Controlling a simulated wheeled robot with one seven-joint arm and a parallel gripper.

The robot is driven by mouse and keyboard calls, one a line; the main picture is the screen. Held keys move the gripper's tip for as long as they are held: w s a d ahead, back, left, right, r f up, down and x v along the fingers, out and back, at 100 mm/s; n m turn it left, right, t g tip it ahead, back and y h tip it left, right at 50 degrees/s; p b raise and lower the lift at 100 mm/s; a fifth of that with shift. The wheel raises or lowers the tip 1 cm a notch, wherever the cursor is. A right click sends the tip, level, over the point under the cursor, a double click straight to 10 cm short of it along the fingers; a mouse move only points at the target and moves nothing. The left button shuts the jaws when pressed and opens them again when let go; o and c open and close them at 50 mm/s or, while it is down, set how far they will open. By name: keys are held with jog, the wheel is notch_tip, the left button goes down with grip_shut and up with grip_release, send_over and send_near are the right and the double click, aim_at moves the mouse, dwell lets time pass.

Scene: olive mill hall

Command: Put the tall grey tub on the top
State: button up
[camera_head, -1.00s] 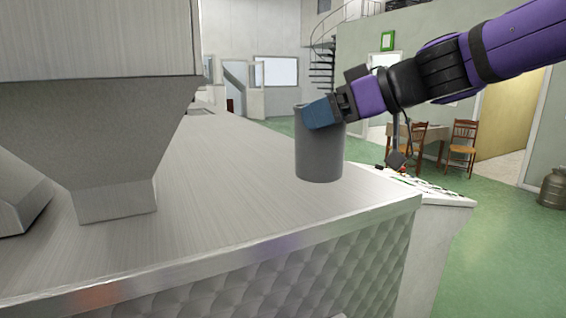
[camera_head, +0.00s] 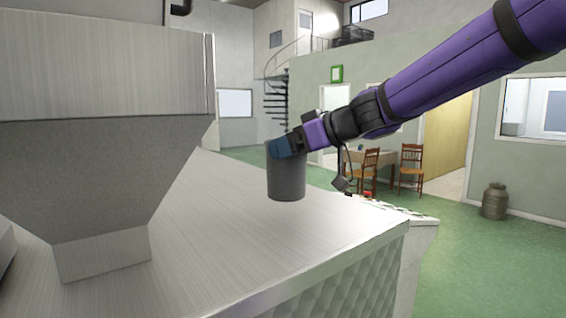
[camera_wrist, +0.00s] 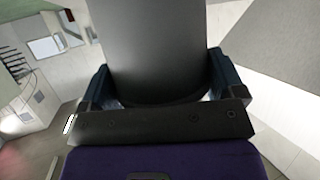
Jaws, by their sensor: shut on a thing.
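The tall grey tub (camera_head: 287,179) is a dark grey cylinder, upright, at or just above the metal top (camera_head: 215,235). I cannot tell whether its base touches the surface. My gripper (camera_head: 284,147) is shut on the tub near its rim, coming in from the upper right. In the wrist view the tub (camera_wrist: 155,45) fills the middle, between the two blue fingers (camera_wrist: 158,90). The metal top is brushed steel with a quilted front panel.
A large metal hopper (camera_head: 100,170) stands on the left of the top. The surface between hopper and tub is bare. The top's front right corner (camera_head: 405,228) is near. Chairs (camera_head: 412,165), a table and a metal churn (camera_head: 495,201) stand beyond on the green floor.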

jog(key=shift+w+a+f, duration=0.25)
jog(key=shift+w+f, duration=0.3)
jog(key=shift+f, duration=0.1)
jog(key=shift+w+a+f, duration=0.3)
jog(key=shift+w+f, duration=0.3)
jog(key=shift+f, duration=0.05)
jog(key=shift+w+a+f, duration=0.25)
jog(key=shift+w+f, duration=0.3)
jog(key=shift+f, duration=0.1)
jog(key=shift+f, duration=0.1)
